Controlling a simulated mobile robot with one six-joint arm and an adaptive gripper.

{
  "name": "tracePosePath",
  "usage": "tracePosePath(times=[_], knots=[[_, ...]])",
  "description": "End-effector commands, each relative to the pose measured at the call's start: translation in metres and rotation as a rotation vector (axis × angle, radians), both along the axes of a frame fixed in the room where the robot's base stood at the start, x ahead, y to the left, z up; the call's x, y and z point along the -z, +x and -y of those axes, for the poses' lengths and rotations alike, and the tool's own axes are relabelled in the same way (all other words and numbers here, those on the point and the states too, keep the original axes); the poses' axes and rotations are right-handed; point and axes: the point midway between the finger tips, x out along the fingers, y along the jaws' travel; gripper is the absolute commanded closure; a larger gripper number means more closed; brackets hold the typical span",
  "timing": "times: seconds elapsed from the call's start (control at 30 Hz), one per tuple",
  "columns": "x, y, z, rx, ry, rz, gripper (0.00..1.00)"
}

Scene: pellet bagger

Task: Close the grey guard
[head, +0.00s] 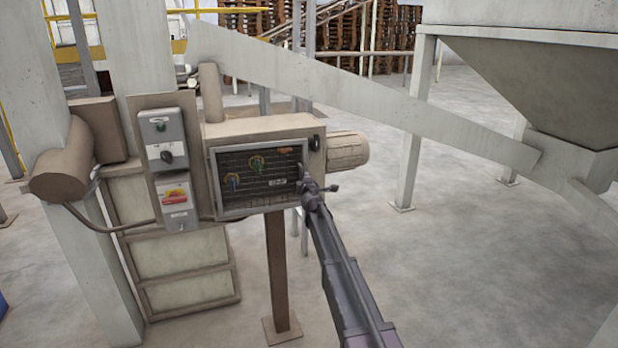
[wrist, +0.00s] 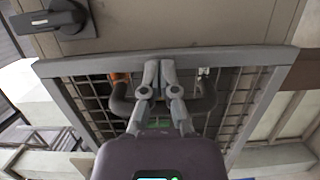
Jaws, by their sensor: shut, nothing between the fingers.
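The grey guard (head: 255,186), a framed wire mesh, covers the front of the beige box in the head view. It looks flat against the box, but I cannot tell whether it is fully flush. Its frame (wrist: 95,66) and mesh also show in the wrist view. A dark grey bar handle (wrist: 208,98) on it is partly hidden behind my fingers. My gripper (head: 307,182) is at the guard's right side in the head view, fingers shut and empty. In the wrist view my fingertips (wrist: 158,66) overlap the frame and handle; I cannot tell whether they touch.
A black latch (head: 316,143) sits on the beige box (head: 255,128), at its upper right; a black lever (wrist: 55,20) shows in the wrist view. Switch boxes (head: 163,140) stand left, a motor (head: 347,150) right. A pale sloping chute (head: 370,95) passes behind.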

Motion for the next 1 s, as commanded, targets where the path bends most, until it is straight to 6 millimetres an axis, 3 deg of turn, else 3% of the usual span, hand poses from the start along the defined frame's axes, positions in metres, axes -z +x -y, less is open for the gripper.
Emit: tracePosePath(times=[0.27, 0.7, 1.0], knots=[[0.0, -0.03, 0.001, -0.001, 0.0, 0.0, 1.0], [0.0, -0.096, 0.004, -0.001, 0.0, 0.001, 1.0], [0.0, -0.113, 0.005, -0.001, -0.001, 0.001, 1.0]])
